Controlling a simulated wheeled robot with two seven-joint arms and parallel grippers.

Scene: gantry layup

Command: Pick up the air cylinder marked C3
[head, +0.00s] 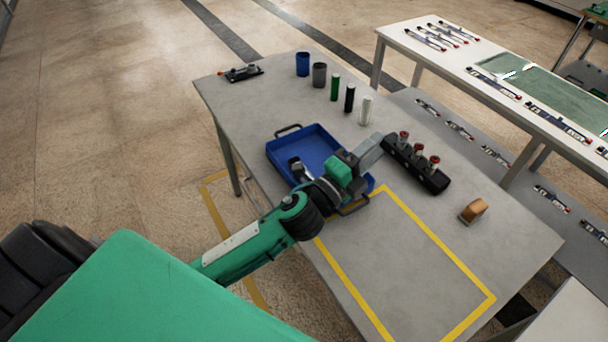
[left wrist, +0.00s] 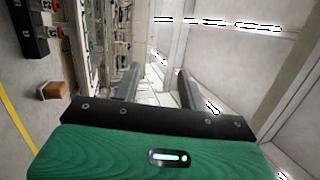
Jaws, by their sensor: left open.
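No mark C3 is readable in either view. A black rack (head: 416,164) on the grey table holds three upright parts with red and metallic tops (head: 419,148); I cannot tell whether one is the air cylinder. Part of the rack shows at the upper left of the left wrist view (left wrist: 35,42). My left gripper (head: 372,150) is over the right side of the blue tray, just left of the rack in the head view. Its two fingers stand apart with nothing between them in the left wrist view (left wrist: 160,88). My right gripper is out of view.
The blue tray (head: 278,153) is partly hidden by my arm. Blue (head: 303,64) and grey (head: 319,75) cups and green, black and white cylinders (head: 350,98) stand behind. A tan block (head: 473,211) is right of the yellow-taped empty area (head: 410,265). A white table (head: 400,38) stands beyond.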

